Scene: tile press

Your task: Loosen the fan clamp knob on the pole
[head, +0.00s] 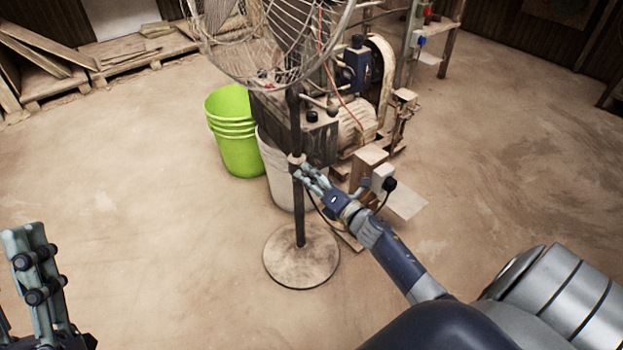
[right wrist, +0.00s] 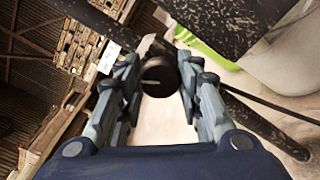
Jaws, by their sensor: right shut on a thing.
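The fan stands upright on a round base (head: 290,268), with a dark pole (head: 299,225) rising to a wire fan cage (head: 265,70). A clamp collar (head: 296,159) sits partway up the pole. My right gripper (head: 304,173) reaches it from the right. In the right wrist view, the dark round clamp knob (right wrist: 157,75) sits between its two fingers, which are shut on it; in the head view the fingers mostly hide the knob. My left gripper (head: 35,265) is at the lower left, far from the fan, its finger gap unclear.
A green bucket stack (head: 235,140) and a whitish bucket (head: 277,170) stand just behind the pole. A machine with a motor (head: 352,125) is behind and to the right. Wooden planks (head: 45,50) lie at the back left. The floor is clear at left and right.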

